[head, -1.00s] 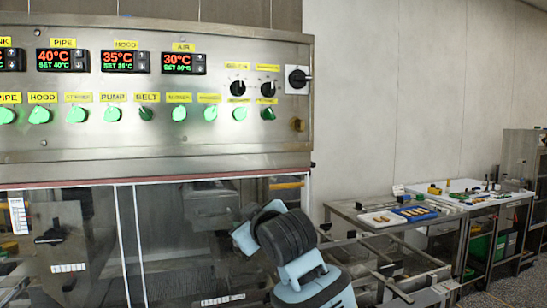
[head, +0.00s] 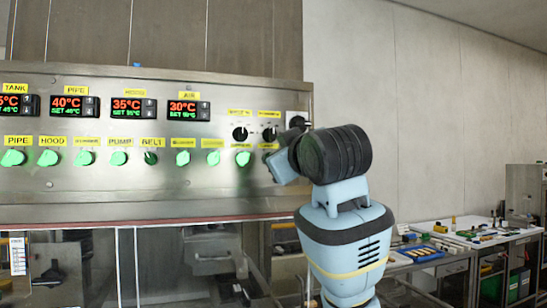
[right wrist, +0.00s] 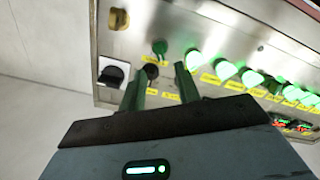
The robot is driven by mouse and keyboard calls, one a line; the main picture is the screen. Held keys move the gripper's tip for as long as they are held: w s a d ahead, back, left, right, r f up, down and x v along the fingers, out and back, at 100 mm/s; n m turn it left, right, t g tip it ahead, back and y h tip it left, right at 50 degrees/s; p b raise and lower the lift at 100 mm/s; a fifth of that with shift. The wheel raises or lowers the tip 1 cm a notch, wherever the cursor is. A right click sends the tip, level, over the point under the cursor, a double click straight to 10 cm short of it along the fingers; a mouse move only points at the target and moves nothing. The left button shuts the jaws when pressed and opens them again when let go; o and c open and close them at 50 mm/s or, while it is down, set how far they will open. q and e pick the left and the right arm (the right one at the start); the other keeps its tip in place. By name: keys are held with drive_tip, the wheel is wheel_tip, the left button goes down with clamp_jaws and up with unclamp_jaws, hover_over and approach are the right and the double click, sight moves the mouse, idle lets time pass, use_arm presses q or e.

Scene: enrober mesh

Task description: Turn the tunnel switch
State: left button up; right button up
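The steel control panel (head: 120,190) carries a row of green switches and, at upper right, two black knobs (head: 240,134). I cannot read which label says tunnel. My right gripper (right wrist: 159,70) is open and empty in front of the panel's right end. In the right wrist view, turned upside down, a small black knob (right wrist: 152,71) shows between its fingers; contact cannot be told. An unlit dark green switch (right wrist: 159,47) is just beyond it, and a lit green switch (right wrist: 193,60) is beside that. In the head view my right arm hides the fingertips. My left gripper is out of view.
A larger black switch on a white plate (right wrist: 112,74) is close to the fingers. A brass-coloured button (right wrist: 118,18) is on the same panel. Temperature displays (head: 188,110) are at upper left. A table with tools (head: 440,262) stands at right, well clear of the panel.

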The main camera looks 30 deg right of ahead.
drive_tip(key=shift+x, duration=3)
drive_tip(key=shift+a, duration=0.1)
clamp_jaws()
